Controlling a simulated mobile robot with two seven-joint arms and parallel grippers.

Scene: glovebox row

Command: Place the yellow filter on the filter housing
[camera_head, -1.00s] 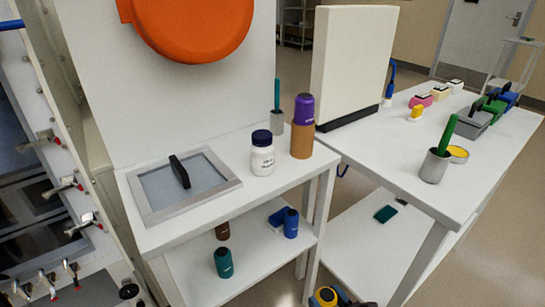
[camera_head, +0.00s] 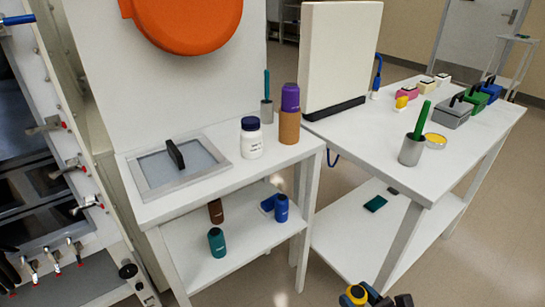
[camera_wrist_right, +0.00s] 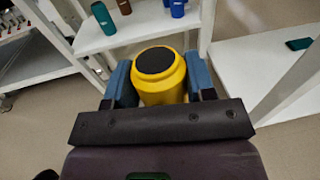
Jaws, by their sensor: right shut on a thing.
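My right gripper (camera_head: 372,298) shows at the bottom edge of the head view. In the right wrist view its blue fingers (camera_wrist_right: 160,88) are shut on the yellow filter (camera_wrist_right: 162,92), a yellow cylinder with a dark round top. The filter also shows small in the head view (camera_head: 357,293). It is held in the air in front of the tables. No part is clearly labelled as the filter housing; a grey square frame with a black handle (camera_head: 214,177) lies on the left table and may be it. My left gripper is not in view.
The left table (camera_head: 265,170) carries a white bottle (camera_head: 251,140) and a purple-topped brown cylinder (camera_head: 289,122). The right table (camera_head: 385,180) holds a grey cup (camera_head: 411,151) and several boxes. A tall white panel (camera_head: 340,55) stands behind.

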